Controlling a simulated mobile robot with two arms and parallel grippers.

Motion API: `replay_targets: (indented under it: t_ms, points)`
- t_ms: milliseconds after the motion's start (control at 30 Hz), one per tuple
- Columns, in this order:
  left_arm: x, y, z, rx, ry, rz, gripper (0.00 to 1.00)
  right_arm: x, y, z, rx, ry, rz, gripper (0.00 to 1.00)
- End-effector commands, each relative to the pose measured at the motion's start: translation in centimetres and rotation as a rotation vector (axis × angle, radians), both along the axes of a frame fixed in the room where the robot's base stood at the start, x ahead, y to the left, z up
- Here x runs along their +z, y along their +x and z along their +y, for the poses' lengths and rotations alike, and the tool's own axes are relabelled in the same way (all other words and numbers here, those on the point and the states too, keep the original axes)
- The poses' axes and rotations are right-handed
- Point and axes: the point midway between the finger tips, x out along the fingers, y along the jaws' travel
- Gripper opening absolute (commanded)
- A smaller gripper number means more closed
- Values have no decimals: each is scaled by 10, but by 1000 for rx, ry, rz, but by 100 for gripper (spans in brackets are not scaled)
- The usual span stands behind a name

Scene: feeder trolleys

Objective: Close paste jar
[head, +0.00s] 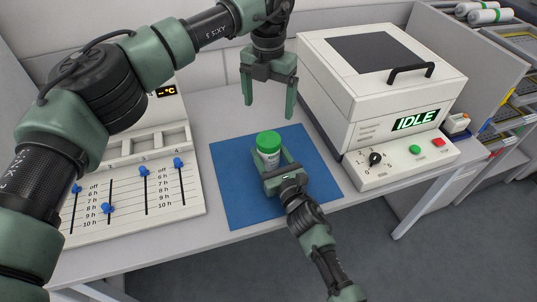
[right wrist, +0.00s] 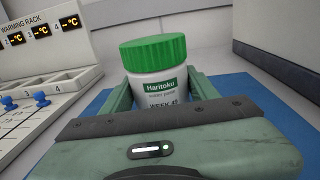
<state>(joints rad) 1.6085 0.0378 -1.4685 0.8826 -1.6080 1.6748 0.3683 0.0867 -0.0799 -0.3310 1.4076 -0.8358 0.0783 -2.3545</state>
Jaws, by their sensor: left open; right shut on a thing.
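The paste jar (head: 268,156) is white with a green lid (head: 268,141) and stands upright over the blue mat (head: 226,200). In the right wrist view the jar (right wrist: 158,88) has a "Haritoku" label, and its green lid (right wrist: 153,52) sits on top. I cannot tell how tight the lid is. My right gripper (head: 274,172) is shut on the jar's body, its fingers on both sides. My left gripper (head: 271,97) is open and empty, pointing down above and behind the jar, apart from the lid.
The warming rack (head: 125,205) with blue sliders stands on the left. A white machine (head: 365,90) reading "IDLE", with a black handle, stands on the right. The blue mat is otherwise bare. Shelves with trays (head: 515,75) are at the far right.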

Motion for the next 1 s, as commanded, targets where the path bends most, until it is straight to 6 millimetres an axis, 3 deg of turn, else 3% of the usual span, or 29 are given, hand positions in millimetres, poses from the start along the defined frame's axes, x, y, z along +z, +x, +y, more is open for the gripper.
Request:
replay_targets:
  t_ms: [200,233,300,333,667,1000]
  points:
    - [0,0,0,0,0,0,87,-1,0,0,0,-1,2,0]
    - [0,0,0,0,0,0,87,-1,0,0,0,-1,2,62]
    - [0,0,0,0,0,0,87,-1,0,0,0,-1,2,82]
    - [0,0,0,0,0,0,87,-1,0,0,0,-1,2,85]
    - [0,0,0,0,0,0,87,-1,-2,-1,0,0,1,85]
    - [-3,0,0,0,0,0,87,-2,-49,-21,0,-2,3,85]
